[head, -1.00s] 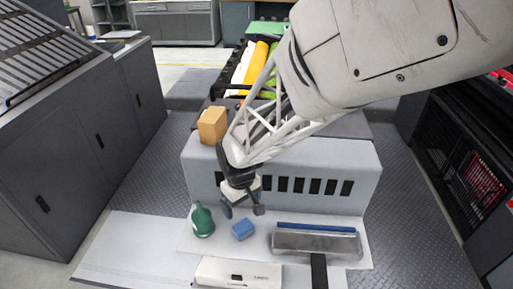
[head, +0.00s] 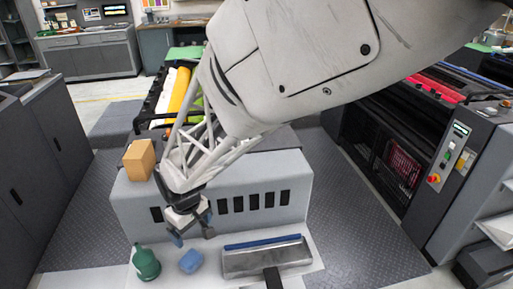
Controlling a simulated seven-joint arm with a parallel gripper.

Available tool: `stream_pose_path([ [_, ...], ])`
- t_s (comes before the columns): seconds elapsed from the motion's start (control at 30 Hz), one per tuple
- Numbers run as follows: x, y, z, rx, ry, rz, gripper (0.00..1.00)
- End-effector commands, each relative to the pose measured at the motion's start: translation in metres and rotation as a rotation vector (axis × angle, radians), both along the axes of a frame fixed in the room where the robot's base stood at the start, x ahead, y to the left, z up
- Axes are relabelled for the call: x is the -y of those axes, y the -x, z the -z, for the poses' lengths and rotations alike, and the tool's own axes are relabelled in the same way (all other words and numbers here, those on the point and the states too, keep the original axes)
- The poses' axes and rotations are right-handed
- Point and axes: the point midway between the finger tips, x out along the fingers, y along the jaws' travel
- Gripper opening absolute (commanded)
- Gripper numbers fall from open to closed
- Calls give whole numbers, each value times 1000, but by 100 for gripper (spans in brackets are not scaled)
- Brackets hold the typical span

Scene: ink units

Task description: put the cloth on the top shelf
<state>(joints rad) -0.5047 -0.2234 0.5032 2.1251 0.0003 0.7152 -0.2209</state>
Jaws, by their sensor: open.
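A small blue folded block, which looks like the cloth (head: 191,261), lies on the pale work surface (head: 312,268). It sits between a green bottle and a wide scraper-like tool. My gripper (head: 192,236) points down with its fingers apart. It appears just above and behind the cloth, with nothing between the fingers. At the right edge, pale shelves (head: 497,228) stick out from the side of a dark machine. They are cut off by the frame, so I cannot tell for sure which is the top one.
The green bottle (head: 146,262) stands left of the cloth. The metal tool (head: 266,258) with a blue edge lies to its right. An orange-brown box (head: 139,160) sits on the grey slotted unit (head: 285,180). The dark machine (head: 400,150) stands at right, beyond open floor (head: 352,215).

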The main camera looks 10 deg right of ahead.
Motion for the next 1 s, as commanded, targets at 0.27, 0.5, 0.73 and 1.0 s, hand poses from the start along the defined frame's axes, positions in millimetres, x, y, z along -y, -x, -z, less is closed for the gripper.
stream_pose_path([
  [0.27,74,14,-62,46,-23,171,94],
  [0.5,142,45,-112,92,-42,344,94],
  [0.73,197,88,-149,138,-57,506,94],
  [1.0,243,141,-175,185,-70,674,94],
])
